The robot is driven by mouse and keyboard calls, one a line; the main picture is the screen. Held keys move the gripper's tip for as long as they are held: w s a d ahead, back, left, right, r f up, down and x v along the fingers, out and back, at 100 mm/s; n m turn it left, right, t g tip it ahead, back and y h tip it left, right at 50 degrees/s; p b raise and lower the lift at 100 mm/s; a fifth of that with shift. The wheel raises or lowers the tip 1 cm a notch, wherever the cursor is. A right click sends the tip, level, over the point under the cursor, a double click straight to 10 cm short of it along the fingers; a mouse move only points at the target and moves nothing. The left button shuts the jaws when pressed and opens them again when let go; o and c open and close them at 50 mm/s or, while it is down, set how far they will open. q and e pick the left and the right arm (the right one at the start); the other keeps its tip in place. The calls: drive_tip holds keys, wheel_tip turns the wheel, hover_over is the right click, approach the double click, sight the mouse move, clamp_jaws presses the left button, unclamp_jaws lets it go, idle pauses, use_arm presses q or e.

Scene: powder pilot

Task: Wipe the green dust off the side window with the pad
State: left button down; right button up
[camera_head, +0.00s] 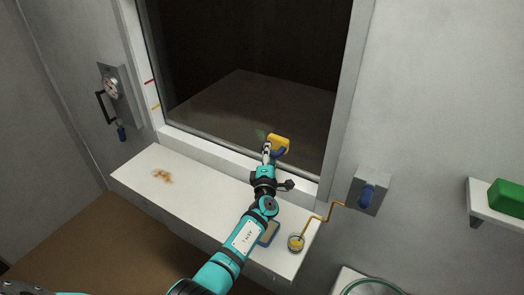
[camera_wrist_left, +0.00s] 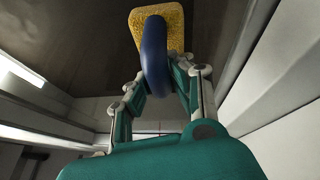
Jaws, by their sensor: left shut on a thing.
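My left gripper (camera_head: 269,151) is shut on the pad, a yellow block (camera_head: 279,142) with a blue handle. The left wrist view shows the gripper's fingers (camera_wrist_left: 157,85) on the blue handle (camera_wrist_left: 154,55), with the yellow pad (camera_wrist_left: 158,20) beyond it. The pad is at the lower part of the dark side window (camera_head: 245,85); I cannot tell whether it touches the glass. A small patch of green dust (camera_head: 260,134) shows on the window just left of the pad. Any dust behind the pad is hidden. My right gripper is not in view.
A yellow crank (camera_head: 325,217) joins a wall box (camera_head: 367,194) at right. A green block (camera_head: 507,196) sits on a shelf.

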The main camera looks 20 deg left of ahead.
sight(279, 154)
use_arm(q)
drive_tip(key=shift+s+d, duration=0.15)
drive_tip(key=shift+d, duration=0.7)
drive_tip(key=shift+s+d, duration=0.1)
drive_tip(key=shift+d, duration=1)
drive_tip(key=shift+w+a, duration=0.15)
drive_tip(key=shift+a, duration=0.85)
drive_tip(key=shift+w+a, duration=0.1)
drive_tip(key=shift+a, duration=0.85)
drive_tip(key=w+a+b, duration=0.1)
drive_tip(key=a, duration=0.9)
drive_tip(key=shift+w, duration=0.25)
drive_tip(key=shift+r, duration=0.1)
drive_tip(key=shift+s+a+p, duration=0.2)
drive_tip(key=shift+s+p, duration=0.05)
drive_tip(key=shift+s, duration=1.25)
drive_tip(key=shift+s+a+p, duration=0.15)
drive_tip(key=shift+s+p, duration=0.1)
drive_tip(key=shift+s, duration=1.2)
